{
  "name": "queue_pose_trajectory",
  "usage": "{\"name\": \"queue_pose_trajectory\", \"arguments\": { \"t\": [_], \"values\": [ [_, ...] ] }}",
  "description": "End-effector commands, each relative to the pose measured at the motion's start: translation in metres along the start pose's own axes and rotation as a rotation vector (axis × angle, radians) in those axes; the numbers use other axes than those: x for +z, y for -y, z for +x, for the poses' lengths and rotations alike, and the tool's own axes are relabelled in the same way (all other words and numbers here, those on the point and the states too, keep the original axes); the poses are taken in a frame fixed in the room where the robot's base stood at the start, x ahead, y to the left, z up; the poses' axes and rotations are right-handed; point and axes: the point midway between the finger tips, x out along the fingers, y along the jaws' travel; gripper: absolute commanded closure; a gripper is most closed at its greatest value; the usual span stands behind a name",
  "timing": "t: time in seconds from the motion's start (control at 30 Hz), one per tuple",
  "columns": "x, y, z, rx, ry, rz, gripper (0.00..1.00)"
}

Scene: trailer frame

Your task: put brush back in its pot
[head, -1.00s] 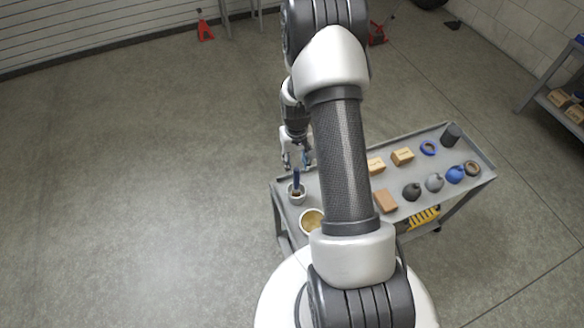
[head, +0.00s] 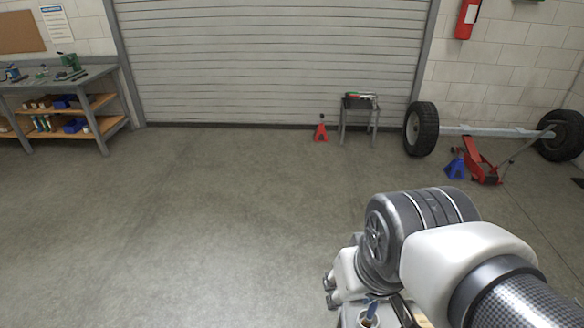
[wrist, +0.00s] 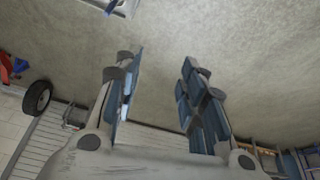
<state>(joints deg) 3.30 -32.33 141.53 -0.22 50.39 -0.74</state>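My gripper (wrist: 160,70) is open and empty in the wrist view, with bare floor between its two fingers. In the head view my gripper (head: 329,290) points left, beside and slightly above the brush in the picture. The brush (head: 371,306) stands in its pot (head: 368,321) at the bottom edge of the head view, blue handle up. The pot's lower part is cut off by the frame. A cart corner with a blue handle, seemingly the brush (wrist: 112,5), shows at the top of the wrist view.
The grey cart (head: 348,314) is mostly out of frame or behind my arm. Open floor lies left and ahead. Further off are a workbench (head: 75,75), a red jack stand (head: 321,130), a small stand (head: 359,118), a wheel (head: 421,129) and a red floor jack (head: 481,160).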

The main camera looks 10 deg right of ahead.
Motion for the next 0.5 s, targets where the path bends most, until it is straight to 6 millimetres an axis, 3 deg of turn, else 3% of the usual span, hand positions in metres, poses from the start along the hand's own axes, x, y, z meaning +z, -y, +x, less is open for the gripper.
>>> {"name": "queue_pose_trajectory", "arguments": {
  "t": [0.2,0.5],
  "values": [
    [0.032,0.011,-0.017,-0.020,-0.047,-0.034,0.63],
    [0.036,0.013,-0.019,-0.022,-0.051,-0.037,0.63]
  ]
}}
